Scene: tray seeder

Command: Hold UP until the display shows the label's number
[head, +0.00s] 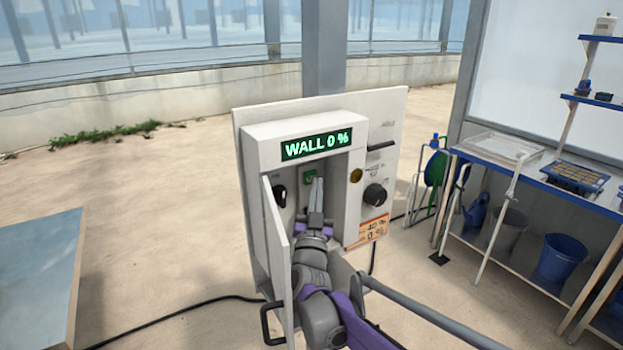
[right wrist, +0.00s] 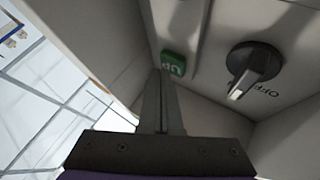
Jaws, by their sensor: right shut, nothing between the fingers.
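The wall control box (head: 250,150) stands with its door (head: 279,250) open. Its display (head: 317,145) reads "WALL 0 %" in green. An orange label (head: 373,231) on the panel shows "40 %" above what looks like "0 %"; its smaller words are too blurred to read. The green UP button (head: 309,177) is inside the box and shows larger in the right wrist view (right wrist: 175,62). My right gripper (head: 318,182) is shut and empty inside the box, fingertips (right wrist: 166,74) at the button's edge. I cannot tell whether they touch it. My left gripper is out of view.
A dark selector knob (right wrist: 253,68) marked OFF is right of the button in the wrist view. A larger black knob (head: 375,195) and a dark lever (head: 381,146) are on the outer panel. A bench (head: 545,180) stands at right, a table (head: 40,270) at left.

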